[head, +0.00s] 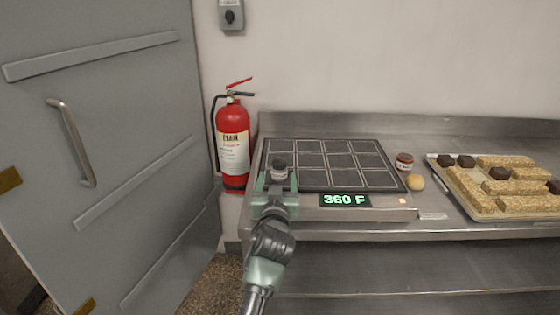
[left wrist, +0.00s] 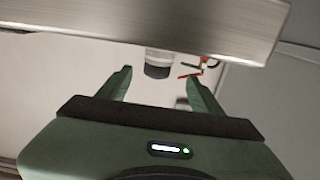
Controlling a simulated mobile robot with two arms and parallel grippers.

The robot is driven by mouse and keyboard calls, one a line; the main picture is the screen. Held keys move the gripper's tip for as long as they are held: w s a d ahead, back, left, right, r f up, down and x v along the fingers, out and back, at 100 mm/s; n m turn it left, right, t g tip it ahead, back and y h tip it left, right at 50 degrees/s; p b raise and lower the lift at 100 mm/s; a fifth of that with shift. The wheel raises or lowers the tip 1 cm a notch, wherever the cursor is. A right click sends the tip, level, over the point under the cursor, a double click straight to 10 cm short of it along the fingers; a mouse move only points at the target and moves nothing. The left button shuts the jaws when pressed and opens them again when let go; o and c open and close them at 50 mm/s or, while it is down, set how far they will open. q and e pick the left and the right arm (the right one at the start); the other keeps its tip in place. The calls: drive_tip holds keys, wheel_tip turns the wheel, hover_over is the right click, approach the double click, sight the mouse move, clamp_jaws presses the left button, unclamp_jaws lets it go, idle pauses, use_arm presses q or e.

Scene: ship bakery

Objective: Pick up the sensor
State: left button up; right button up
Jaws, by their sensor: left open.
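The sensor appears to be the small cylinder with a dark top and pale lower part (head: 279,164), at the front left corner of the griddle plate (head: 335,160). In the left wrist view the same pale and dark cylinder (left wrist: 158,62) shows beyond and between my fingertips. My left gripper (head: 278,181) is open, with one finger on each side of the cylinder's line. I cannot tell whether the fingers touch it. Its lower part is partly hidden by the gripper in the head view. My right gripper is not in view.
A display reading 360 F (head: 345,200) is on the counter front. A red extinguisher (head: 232,130) and a grey door (head: 120,120) are at left.

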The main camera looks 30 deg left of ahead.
sight(279, 167)
use_arm(q)
drive_tip(key=shift+w+a, duration=0.25)
drive_tip(key=shift+w, duration=0.2)
drive_tip(key=shift+w+a, duration=0.2)
drive_tip(key=shift+w, duration=0.15)
drive_tip(key=shift+w+a+r+p, duration=0.2)
drive_tip(key=shift+w+a, duration=0.05)
drive_tip(key=shift+w, duration=0.25)
drive_tip(key=shift+w+a+r+p, duration=0.2)
drive_tip(key=shift+w+a, duration=0.05)
drive_tip(key=shift+w, duration=0.2)
drive_tip(key=x, duration=0.3)
drive_tip(key=shift+w+a+f, duration=0.1)
drive_tip(key=shift+w+f, duration=0.1)
drive_tip(key=shift+w, duration=0.3)
clamp_jaws()
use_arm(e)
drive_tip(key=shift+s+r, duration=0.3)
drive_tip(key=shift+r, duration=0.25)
use_arm(q)
drive_tip(key=shift+r, duration=0.15)
